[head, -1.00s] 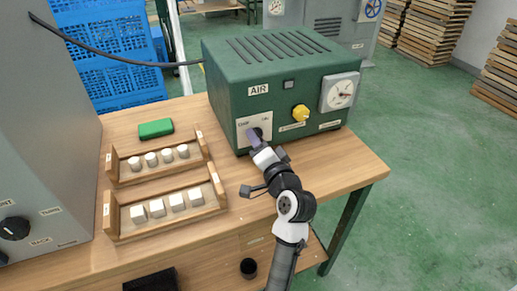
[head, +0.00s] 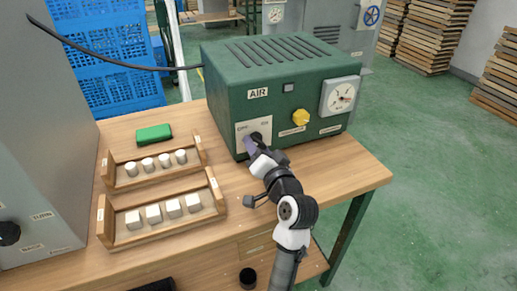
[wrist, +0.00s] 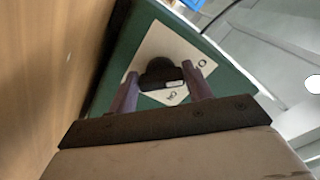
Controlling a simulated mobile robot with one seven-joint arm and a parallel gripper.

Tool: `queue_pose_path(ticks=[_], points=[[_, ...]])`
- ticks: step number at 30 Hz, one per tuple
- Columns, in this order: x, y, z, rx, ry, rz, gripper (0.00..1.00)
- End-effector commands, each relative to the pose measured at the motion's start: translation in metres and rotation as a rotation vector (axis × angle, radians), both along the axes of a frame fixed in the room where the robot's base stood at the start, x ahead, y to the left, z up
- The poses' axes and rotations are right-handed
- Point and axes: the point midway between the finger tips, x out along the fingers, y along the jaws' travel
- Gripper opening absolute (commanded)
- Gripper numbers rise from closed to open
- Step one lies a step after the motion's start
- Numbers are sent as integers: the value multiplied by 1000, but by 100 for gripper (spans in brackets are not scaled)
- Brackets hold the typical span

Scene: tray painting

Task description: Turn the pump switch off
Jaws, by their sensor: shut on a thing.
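The green AIR pump box (head: 225,97) stands on the wooden bench, and it also shows in the wrist view (wrist: 215,75). On its lower left front is a white switch plate (head: 242,129) with small lettering, also in the wrist view (wrist: 152,46). A black rotary switch knob (wrist: 160,72) sits on the plate. My gripper (wrist: 165,83) has its two purple fingers on either side of the knob and is shut on it. In the head view my gripper (head: 250,147) partly covers the plate and the knob.
A yellow knob (head: 301,117) and a gauge (head: 341,95) are on the same box face. Two wooden racks with white pieces (head: 150,192) and a green block (head: 154,132) lie to the left. The bench at right (head: 345,165) is clear.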

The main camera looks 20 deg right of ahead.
Motion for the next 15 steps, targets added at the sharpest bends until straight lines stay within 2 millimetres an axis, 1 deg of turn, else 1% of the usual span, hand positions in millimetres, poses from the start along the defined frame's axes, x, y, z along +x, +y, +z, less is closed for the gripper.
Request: queue_pose_path(ticks=[2, 3, 7, 15], points=[[0, -1, -1, -3, 2, -2, 27], [0, -1, -1, -2, 2, -2, 55], [0, -1, 0, -2, 1, -1, 72], [-1, 0, 0, -1, 0, -1, 72]])
